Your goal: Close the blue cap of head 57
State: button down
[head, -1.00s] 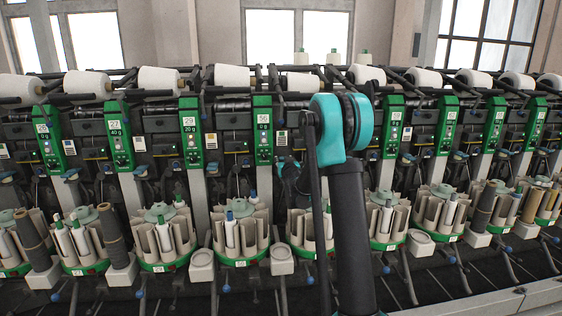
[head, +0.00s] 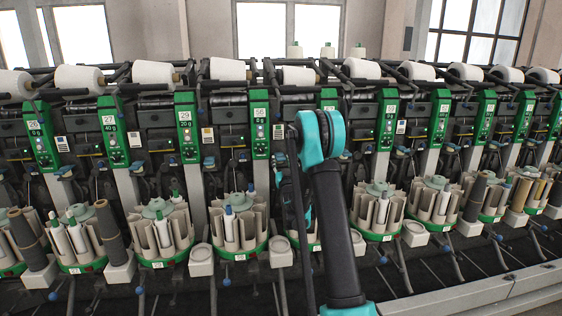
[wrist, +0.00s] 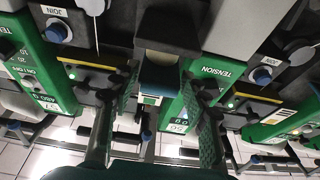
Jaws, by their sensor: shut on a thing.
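In the wrist view, the two textured fingers of my gripper (wrist: 158,84) stand on either side of a dark blue cap (wrist: 158,77) and are shut on it. The cap sits below a dark housing, in front of a green winding-head panel (wrist: 183,107) marked TENSION. In the head view, a green panel (head: 329,98) shows partly behind my arm. My arm hides my gripper and the cap there.
A row of winding heads with white cones (head: 298,76) on top runs across the head view. Bobbin magazines (head: 238,228) stand below. Neighbouring green panels flank my gripper, with a blue JOIN button (wrist: 57,32) at upper left. A pale rail (head: 470,295) runs at lower right.

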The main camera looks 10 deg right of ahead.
dwell(0.4)
jog(key=c, duration=1.1)
grip_release()
notch_tip(320, 180, up, 10)
jog(key=s+f+g, duration=0.5)
jog(key=s+f, duration=0.3)
jog(key=s, duration=1)
jog(key=s+f+g, duration=0.6)
jog(key=s+f, duration=0.3)
jog(key=s, duration=0.9)
jog(key=s+f+g, duration=0.6)
jog(key=s+f, duration=0.3)
jog(key=s, duration=0.9)
jog(key=shift+s+a+f, duration=0.15)
jog(key=shift+s+a, duration=0.25)
jog(key=shift+a, duration=0.05)
